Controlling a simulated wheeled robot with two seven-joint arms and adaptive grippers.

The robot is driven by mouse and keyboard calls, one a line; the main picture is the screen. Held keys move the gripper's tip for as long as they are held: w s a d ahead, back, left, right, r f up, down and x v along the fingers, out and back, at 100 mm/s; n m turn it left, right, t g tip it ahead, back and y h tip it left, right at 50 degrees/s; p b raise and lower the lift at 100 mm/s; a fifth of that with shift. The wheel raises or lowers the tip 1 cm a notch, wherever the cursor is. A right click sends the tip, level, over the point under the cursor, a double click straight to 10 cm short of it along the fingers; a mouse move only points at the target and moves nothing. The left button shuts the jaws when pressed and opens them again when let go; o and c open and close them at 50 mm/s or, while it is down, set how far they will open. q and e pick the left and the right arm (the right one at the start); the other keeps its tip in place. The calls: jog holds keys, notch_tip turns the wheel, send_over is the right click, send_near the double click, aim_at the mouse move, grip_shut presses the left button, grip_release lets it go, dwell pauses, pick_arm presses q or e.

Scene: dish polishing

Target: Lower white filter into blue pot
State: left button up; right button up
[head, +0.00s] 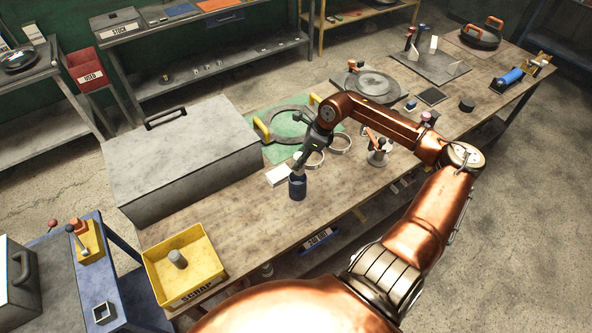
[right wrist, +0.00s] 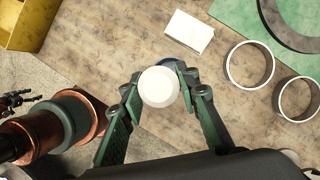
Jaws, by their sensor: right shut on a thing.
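The blue pot (head: 298,188) stands upright near the front edge of the workbench, a small dark-blue jar with a label. My right gripper (head: 299,163) is directly above it, pointing down. In the right wrist view its green fingers are shut on the white filter (right wrist: 158,87), a round white piece seen from above between the fingertips. The filter covers most of the pot below, so I cannot tell whether its lower end is inside the mouth or just above it. My left gripper is not in view.
A white block (head: 278,176) lies left of the pot, and two pale rings (head: 340,144) lie behind it to the right. A large grey case (head: 190,160) and yellow scrap bin (head: 185,265) stand to the left.

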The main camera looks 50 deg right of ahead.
aim_at(298, 173)
jog(key=shift+w+d+f, duration=0.1)
jog(key=shift+w+d, duration=0.15)
jog(key=shift+d, duration=0.15)
jog(key=shift+w+a+b, duration=0.2)
jog(key=shift+w+b, duration=0.1)
jog(key=shift+b, duration=0.15)
dwell(0.4)
jog(key=shift+f+b, duration=2)
jog(key=shift+f, duration=1.35)
jog(key=shift+f+b, duration=0.65)
jog(key=shift+f, duration=0.4)
jog(key=o, duration=1.2)
